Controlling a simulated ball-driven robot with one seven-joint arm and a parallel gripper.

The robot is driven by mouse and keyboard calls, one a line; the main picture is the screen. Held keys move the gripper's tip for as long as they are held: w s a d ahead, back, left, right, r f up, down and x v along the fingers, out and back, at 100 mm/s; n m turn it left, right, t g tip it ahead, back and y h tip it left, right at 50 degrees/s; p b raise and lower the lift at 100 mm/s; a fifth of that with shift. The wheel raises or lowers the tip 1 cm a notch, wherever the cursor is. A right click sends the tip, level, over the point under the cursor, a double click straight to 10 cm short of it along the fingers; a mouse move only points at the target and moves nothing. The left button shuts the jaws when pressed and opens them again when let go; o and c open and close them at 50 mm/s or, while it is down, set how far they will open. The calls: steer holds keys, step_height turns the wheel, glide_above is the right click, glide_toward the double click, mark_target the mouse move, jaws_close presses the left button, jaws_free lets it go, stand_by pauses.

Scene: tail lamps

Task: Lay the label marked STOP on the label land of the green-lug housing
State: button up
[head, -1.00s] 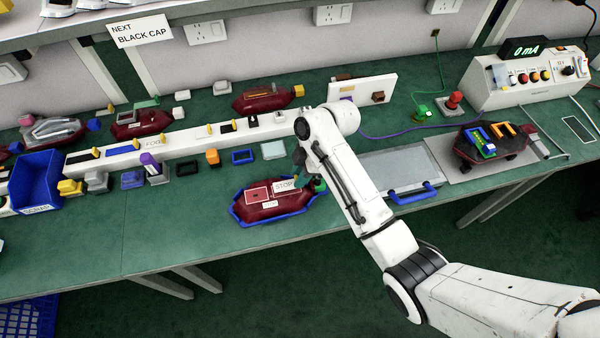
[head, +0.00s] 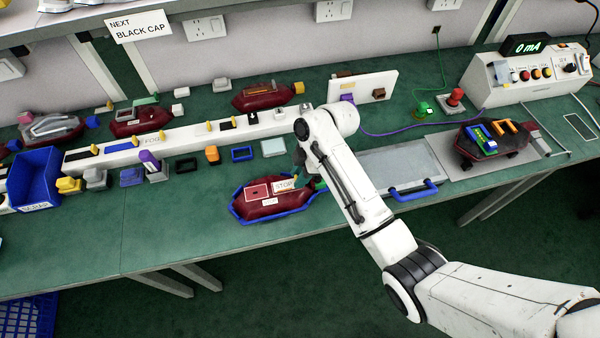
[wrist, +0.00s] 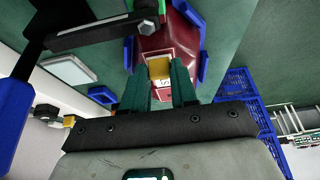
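The green-lug housing is a dark red body (head: 266,210) in a blue cradle (head: 240,216) near the bench's front edge. Its green lug (head: 321,185) shows at the right end, beside my arm. The white label marked STOP (head: 285,185) is over the housing's upper right; I cannot tell whether it touches. In the wrist view my gripper (wrist: 160,68) has its two dark green fingers on either side of a yellow grip tab (wrist: 159,69), which appears to be the label's. The red housing (wrist: 168,42) lies just beyond. The label land is mostly hidden.
A white rail (head: 130,158) with yellow-tabbed labels runs behind, with small coloured parts before it. A blue scrap bin (head: 37,180) stands left. A blue-handled grey tray (head: 400,165) and a test box (head: 520,85) are at the right. Bench left of the housing is clear.

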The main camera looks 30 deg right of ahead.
steer(key=o, duration=0.5)
steer(key=v, duration=1)
steer(key=shift+r+b, duration=0.35)
steer(key=shift+r, duration=0.05)
